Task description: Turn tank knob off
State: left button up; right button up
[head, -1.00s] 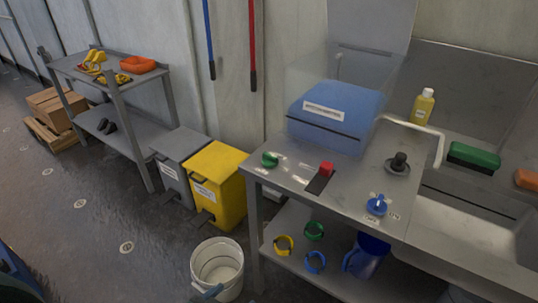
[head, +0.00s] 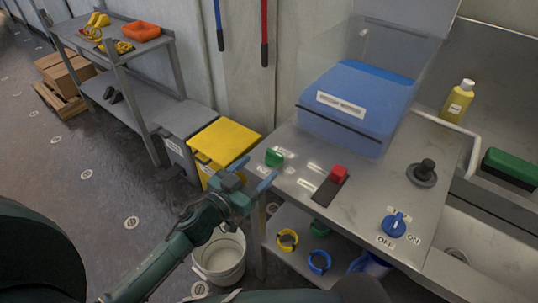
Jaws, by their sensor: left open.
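The blue knob (head: 395,224) sits on the front right of the grey metal bench top (head: 365,205). A label reading OFF lies at its lower left and one reading ON at its lower right. Its raised grip appears to point away from me, between the labels; the exact angle is hard to tell. A clear tank (head: 395,55) with blue contents (head: 350,100) stands at the back of the bench. My left gripper (head: 254,173) is open and empty, just off the bench's left edge near the green knob (head: 274,158), well left of the blue knob. My right gripper is out of view.
A red switch (head: 338,174) and a black knob (head: 424,168) stand on the bench top. A bent pale pipe (head: 472,150) and a yellow bottle (head: 458,101) are at right. A white bucket (head: 220,258) and yellow bin (head: 224,140) stand left of the bench.

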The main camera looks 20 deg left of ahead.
aim_at(273, 154)
pick_arm(q)
jog(key=x, duration=0.5)
jog(key=shift+w+d, duration=0.1)
jog(key=shift+w, duration=0.2)
jog(key=shift+c, duration=0.5)
jog(key=c, duration=0.9)
